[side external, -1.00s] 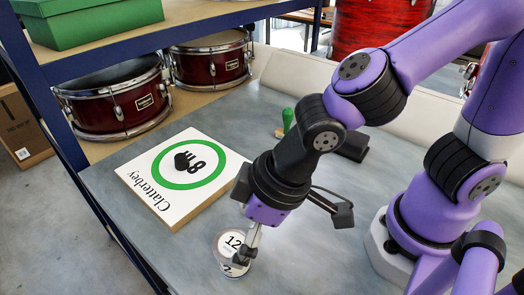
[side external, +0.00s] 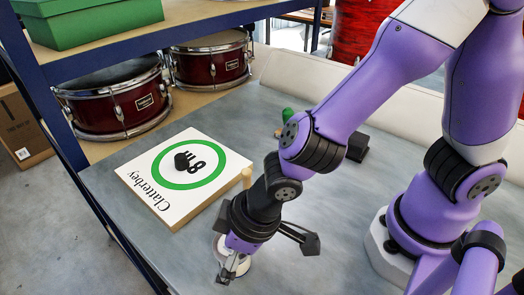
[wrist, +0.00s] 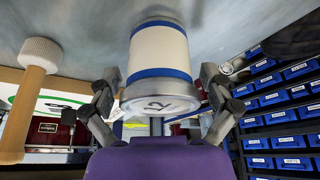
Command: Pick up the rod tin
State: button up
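The rod tin is a short white can with blue bands and a "12" on its lid. In the side view the tin (side external: 244,267) stands on the grey bench, mostly hidden behind my gripper (side external: 228,276). In the wrist view the tin (wrist: 160,55) sits between the two fingers of my gripper (wrist: 161,80). The fingers are apart, one on each side of the tin. A narrow gap seems to show on both sides, so I see no firm grip.
A white Clatterbey board (side external: 160,205) with a black lump (side external: 183,161) lies left of the arm. A green-handled thing (side external: 287,115) and black block (side external: 357,147) are farther back. Drums (side external: 115,100) sit on the shelf.

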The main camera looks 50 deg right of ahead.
jog(key=c, duration=0.8)
